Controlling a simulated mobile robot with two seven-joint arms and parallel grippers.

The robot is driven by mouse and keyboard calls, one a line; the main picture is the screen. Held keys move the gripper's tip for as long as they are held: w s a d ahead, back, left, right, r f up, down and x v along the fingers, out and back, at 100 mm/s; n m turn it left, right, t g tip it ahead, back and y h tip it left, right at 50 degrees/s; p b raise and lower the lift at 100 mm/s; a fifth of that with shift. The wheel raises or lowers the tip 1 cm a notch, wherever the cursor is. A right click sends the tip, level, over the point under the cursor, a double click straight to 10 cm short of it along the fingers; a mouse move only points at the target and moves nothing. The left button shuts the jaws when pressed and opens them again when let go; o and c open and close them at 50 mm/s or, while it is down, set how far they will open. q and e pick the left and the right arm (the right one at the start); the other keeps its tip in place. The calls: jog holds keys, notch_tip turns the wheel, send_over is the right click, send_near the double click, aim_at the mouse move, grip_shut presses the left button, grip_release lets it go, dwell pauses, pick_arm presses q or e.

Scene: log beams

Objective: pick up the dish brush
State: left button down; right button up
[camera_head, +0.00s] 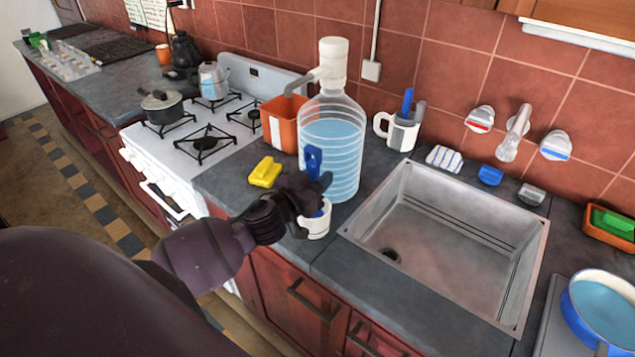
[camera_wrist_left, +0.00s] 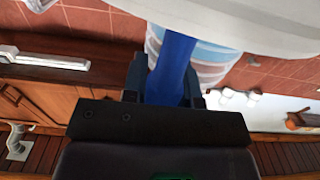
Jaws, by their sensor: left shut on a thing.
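My left gripper (camera_head: 310,190) is shut on a blue handle, which I take to be the dish brush (camera_head: 313,160). The handle stands roughly upright, its top showing above the jaws. In the left wrist view the blue handle (camera_wrist_left: 171,70) runs between the two dark fingers. My right gripper is not in view.
A large water bottle (camera_head: 335,140) stands right behind the gripper. A yellow sponge (camera_head: 265,172) lies to the left, the steel sink (camera_head: 450,240) to the right. A white mug (camera_head: 398,132) with a blue item stands behind. A blue pot (camera_head: 600,300) is at far right.

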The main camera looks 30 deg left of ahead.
pick_arm(q)
notch_tip(320, 180, up, 19)
jog(key=p, duration=0.2)
dwell(0.4)
